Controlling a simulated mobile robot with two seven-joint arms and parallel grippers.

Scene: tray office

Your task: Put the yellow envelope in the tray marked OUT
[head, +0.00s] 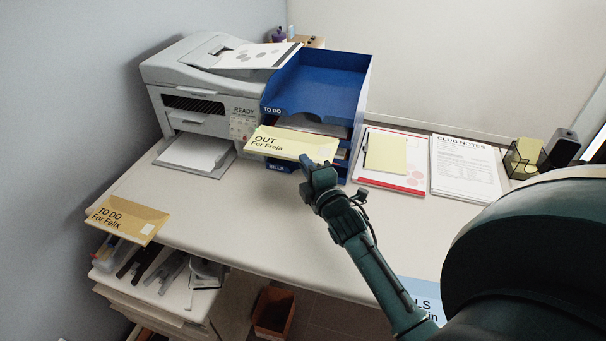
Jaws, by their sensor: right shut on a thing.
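The pale yellow envelope (285,146), printed "OUT For Freja", is in front of the blue tray stack. My right gripper (307,163) is shut on its right end. The stack's top tray (318,85) is marked TO DO and looks empty. The bottom tray's label (279,167) reads BILLS. Between them is a middle level (343,142); its label is hidden behind the envelope, so I cannot read OUT on it. I cannot tell whether the envelope's far edge is inside that opening. My left gripper is not in view.
A printer (205,95) stands left of the stack. A clipboard (391,162) and club notes (464,168) lie right of it. An orange-yellow envelope (128,217) lies at the desk's left edge, a blue one (424,297) at lower right. The desk's middle (250,220) is clear.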

